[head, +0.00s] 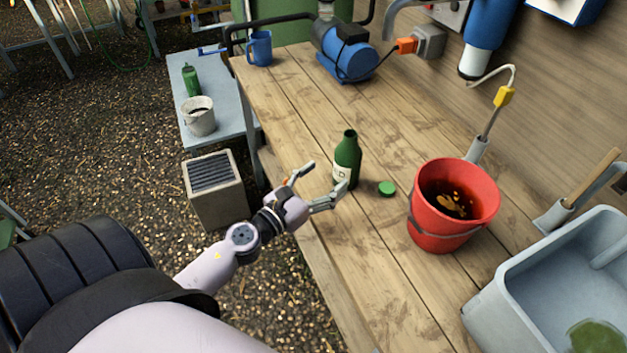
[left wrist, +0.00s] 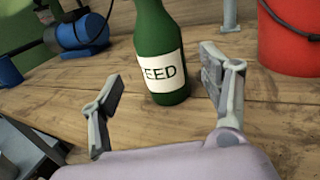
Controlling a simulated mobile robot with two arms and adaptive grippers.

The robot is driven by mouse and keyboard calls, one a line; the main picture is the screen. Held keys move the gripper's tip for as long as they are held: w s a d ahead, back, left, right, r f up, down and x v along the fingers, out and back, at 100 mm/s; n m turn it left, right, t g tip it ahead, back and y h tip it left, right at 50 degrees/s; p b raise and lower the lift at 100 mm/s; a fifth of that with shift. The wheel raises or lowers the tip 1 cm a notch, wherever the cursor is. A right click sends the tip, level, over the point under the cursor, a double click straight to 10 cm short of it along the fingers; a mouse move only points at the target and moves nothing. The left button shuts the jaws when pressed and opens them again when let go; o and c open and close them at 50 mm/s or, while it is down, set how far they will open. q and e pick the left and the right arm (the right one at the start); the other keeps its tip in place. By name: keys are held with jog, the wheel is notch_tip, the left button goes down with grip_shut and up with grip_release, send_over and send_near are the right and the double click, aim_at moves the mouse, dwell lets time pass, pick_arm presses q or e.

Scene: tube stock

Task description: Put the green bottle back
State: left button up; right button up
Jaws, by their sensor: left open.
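The green bottle (head: 347,156) stands upright on the wooden table, its mouth open and a pale label on its lower side. In the left wrist view the bottle (left wrist: 161,50) shows between and beyond the fingers, its label reading "EED". A green cap (head: 387,188) lies on the table to the right of the bottle. My left gripper (head: 323,185) is open and empty at the table's near left edge, its fingers pointing toward the bottle. In the left wrist view the gripper (left wrist: 158,102) has its fingers spread wide. My right gripper is not in view.
A red bucket (head: 427,228) with dark liquid stands right of the cap, by a grey sink (head: 488,307). A blue pump (head: 343,52) and blue mug (head: 260,48) stand at the table's far end. A low bench (head: 229,98) holds another green bottle (head: 191,80) and a pot (head: 199,122).

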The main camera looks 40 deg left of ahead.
pick_arm(q)
jog(key=s+b, duration=0.1)
jog(key=s, duration=0.2)
jog(key=shift+a, duration=0.15)
jog(key=shift+s, duration=0.1)
